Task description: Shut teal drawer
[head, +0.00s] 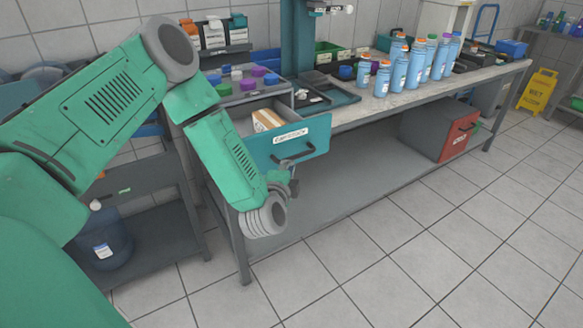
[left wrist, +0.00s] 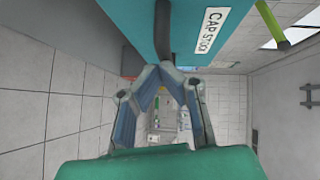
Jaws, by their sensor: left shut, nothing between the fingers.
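The teal drawer (head: 310,133) stands pulled out from under the bench top in the head view, with a cardboard box (head: 267,120) inside. Its front has a dark bar handle (head: 293,155) and a white label. In the left wrist view the drawer front (left wrist: 205,50) fills the top, with the handle (left wrist: 163,30) pointing down toward my fingers. My left gripper (head: 290,187) is just below and in front of the handle, shut and empty. In the left wrist view its fingertips (left wrist: 167,72) meet near the handle's end; I cannot tell whether they touch it. My right gripper is not in view.
Blue bottles with orange and purple caps (head: 415,65) stand on the bench top (head: 370,105). A red-fronted cabinet (head: 458,136) sits on the lower shelf at right. A blue drum (head: 104,240) stands at left. The tiled floor in front is clear, with a yellow sign (head: 538,91) far right.

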